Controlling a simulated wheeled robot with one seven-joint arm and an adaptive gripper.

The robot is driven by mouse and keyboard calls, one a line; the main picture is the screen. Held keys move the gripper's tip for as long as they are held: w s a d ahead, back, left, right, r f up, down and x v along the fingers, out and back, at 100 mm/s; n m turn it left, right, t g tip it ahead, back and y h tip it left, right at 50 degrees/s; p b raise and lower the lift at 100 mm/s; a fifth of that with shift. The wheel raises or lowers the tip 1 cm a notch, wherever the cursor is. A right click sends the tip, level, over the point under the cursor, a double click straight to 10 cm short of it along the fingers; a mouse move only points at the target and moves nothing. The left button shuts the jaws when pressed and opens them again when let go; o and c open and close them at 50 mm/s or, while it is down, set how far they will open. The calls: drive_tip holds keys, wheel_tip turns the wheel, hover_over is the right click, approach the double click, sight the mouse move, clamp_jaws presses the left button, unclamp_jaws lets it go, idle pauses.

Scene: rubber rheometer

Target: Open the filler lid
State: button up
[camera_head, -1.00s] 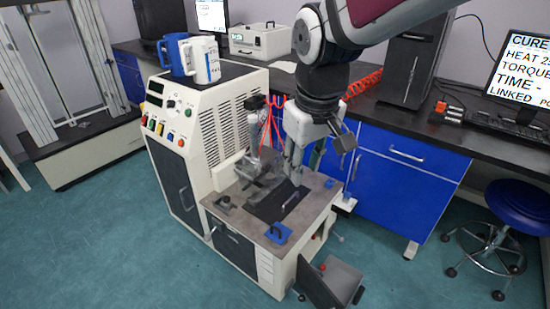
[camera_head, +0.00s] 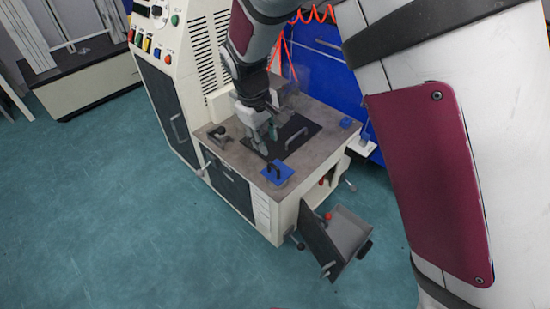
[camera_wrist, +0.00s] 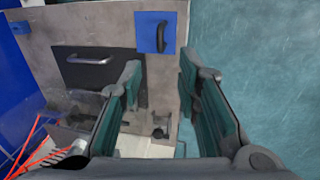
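Two handled covers lie on the machine's brown bench top, and I cannot tell by a label which one is the filler lid. The blue square plate (camera_head: 283,178) with a dark handle lies flat by the front edge; it also shows in the wrist view (camera_wrist: 146,32), top centre. The black rectangular plate (camera_head: 309,131) with a grey bar handle is set flat in the top, and in the wrist view (camera_wrist: 97,77) it is left of centre. My gripper (camera_head: 264,147) is above the bench top, behind the blue plate; in the wrist view (camera_wrist: 163,75) its fingers are apart with nothing between them.
A black knob (camera_head: 218,132) stands on the bench top's left side. A smaller blue piece (camera_head: 348,122) is at its right corner. An open grey drawer or tray (camera_head: 349,231) juts out low at the front right. The teal floor (camera_head: 130,230) at left is clear.

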sight(273, 165)
drive_tip(key=f+b, duration=0.1)
drive_tip(key=f, duration=0.2)
drive_tip(key=w+d+f+b, duration=0.1)
drive_tip(key=f, duration=0.3)
drive_tip(key=f+b, duration=0.1)
drive_tip(key=f, duration=0.3)
drive_tip(key=shift+w+d+b, duration=0.15)
drive_tip(key=shift+w+b, duration=0.15)
drive_tip(key=shift+b, duration=0.1)
clamp_jaws()
